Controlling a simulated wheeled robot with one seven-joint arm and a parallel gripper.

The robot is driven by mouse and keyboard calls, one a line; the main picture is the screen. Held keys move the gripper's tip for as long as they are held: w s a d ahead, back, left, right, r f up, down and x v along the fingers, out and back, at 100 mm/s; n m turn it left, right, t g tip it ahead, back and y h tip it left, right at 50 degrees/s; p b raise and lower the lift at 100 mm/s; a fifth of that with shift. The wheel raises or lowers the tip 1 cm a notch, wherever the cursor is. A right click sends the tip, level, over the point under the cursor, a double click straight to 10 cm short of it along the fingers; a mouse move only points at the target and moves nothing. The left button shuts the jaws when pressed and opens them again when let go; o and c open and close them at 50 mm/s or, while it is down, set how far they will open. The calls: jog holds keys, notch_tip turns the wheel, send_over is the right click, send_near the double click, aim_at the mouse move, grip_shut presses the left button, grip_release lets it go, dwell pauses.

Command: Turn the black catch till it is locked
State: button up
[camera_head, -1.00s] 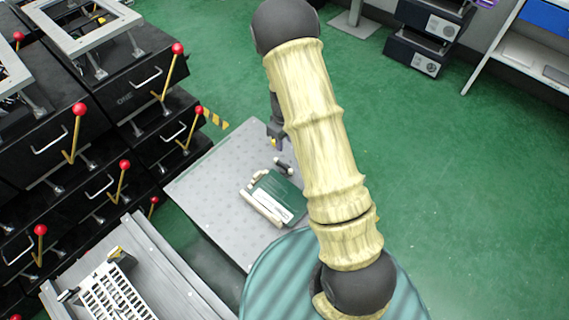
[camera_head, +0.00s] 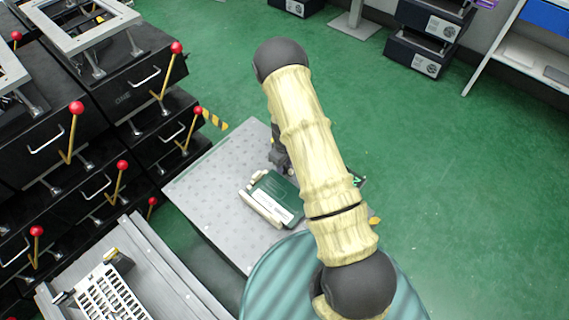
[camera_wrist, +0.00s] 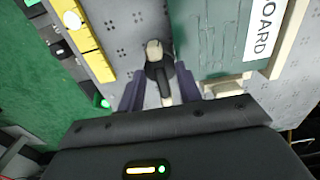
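The black catch (camera_wrist: 159,69) has a pale, cream-coloured end and sits on a grey dotted plate in the wrist view. My gripper (camera_wrist: 160,92) is open, with one dark purple finger on each side of the catch. A gap seems to show on both sides, and I cannot tell whether either finger touches it. In the head view my gripper (camera_head: 281,162) is low over the grey table, beside the green case, and hides the catch. The green case (camera_head: 268,190) has a white label and cream bars; its label (camera_wrist: 264,28) also shows in the wrist view.
The grey table (camera_head: 205,190) has bare room left of the case. Yellow blocks (camera_wrist: 90,38) line the plate's left edge in the wrist view. Black cabinets with red-knobbed levers (camera_head: 76,108) stand at left. A teal ribbed drum (camera_head: 275,280) is near the front.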

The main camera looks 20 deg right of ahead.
grip_shut()
jog(key=shift+m, duration=0.5)
jog(key=m+p, duration=0.1)
jog(key=m, duration=0.2)
jog(key=shift+r, duration=0.1)
jog(key=m+p, duration=0.1)
jog(key=m, duration=0.3)
jog(key=shift+m, duration=0.4)
jog(key=m+p, duration=0.1)
jog(key=m, duration=0.3)
jog(key=shift+m, duration=0.3)
jog(key=m+p, duration=0.1)
jog(key=m, duration=0.3)
jog(key=shift+m, duration=0.3)
